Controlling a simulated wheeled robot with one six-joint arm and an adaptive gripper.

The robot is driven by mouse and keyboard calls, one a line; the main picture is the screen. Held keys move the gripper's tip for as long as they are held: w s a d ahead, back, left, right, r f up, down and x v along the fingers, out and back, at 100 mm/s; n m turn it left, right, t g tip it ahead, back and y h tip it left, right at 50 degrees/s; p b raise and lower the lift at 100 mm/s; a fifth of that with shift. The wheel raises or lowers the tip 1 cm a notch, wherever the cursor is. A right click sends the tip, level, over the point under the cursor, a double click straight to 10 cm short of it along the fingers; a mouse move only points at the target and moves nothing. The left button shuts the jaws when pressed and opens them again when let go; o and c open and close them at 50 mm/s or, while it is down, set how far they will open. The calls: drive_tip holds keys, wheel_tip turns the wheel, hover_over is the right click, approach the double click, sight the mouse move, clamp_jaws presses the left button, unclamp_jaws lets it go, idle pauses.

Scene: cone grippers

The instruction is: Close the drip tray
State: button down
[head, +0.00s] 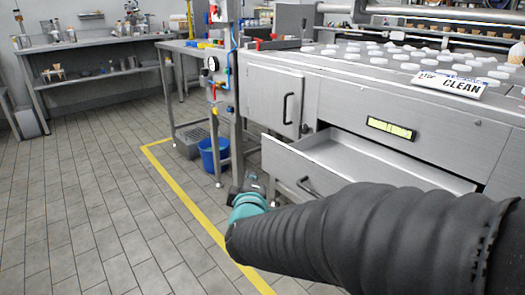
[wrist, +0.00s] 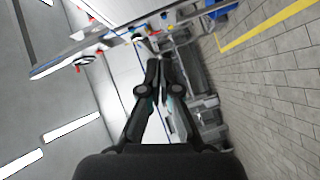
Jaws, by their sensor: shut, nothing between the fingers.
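The drip tray (head: 365,160) is a shallow steel drawer pulled out from the front of the steel machine, and its inside shows empty. Its front panel slopes across the picture and carries a dark bar handle (head: 306,187). My arm hides the right part of that panel. My gripper (head: 252,179) shows small and dark beyond the teal wrist joint, just left of the tray's front in the picture; I cannot tell the gap in depth. In the wrist view my gripper (wrist: 160,62) has its fingertips together with nothing held. I cannot make out the tray surely there.
A cabinet door (head: 272,98) with a handle is shut left of the tray. A blue bucket (head: 212,155) and a grey crate (head: 191,142) stand by a side table. A yellow line (head: 187,196) crosses the tiled floor, which is clear at left.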

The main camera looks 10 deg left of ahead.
drive_tip(key=w+a+n+t+h, duration=0.1)
drive_tip(key=w+n+h, duration=0.1)
drive_tip(key=w, duration=1)
drive_tip(key=shift+f+t, duration=0.2)
drive_tip(key=shift+t, duration=0.2)
drive_tip(key=shift+w+a, duration=0.1)
drive_tip(key=shift+w, duration=0.05)
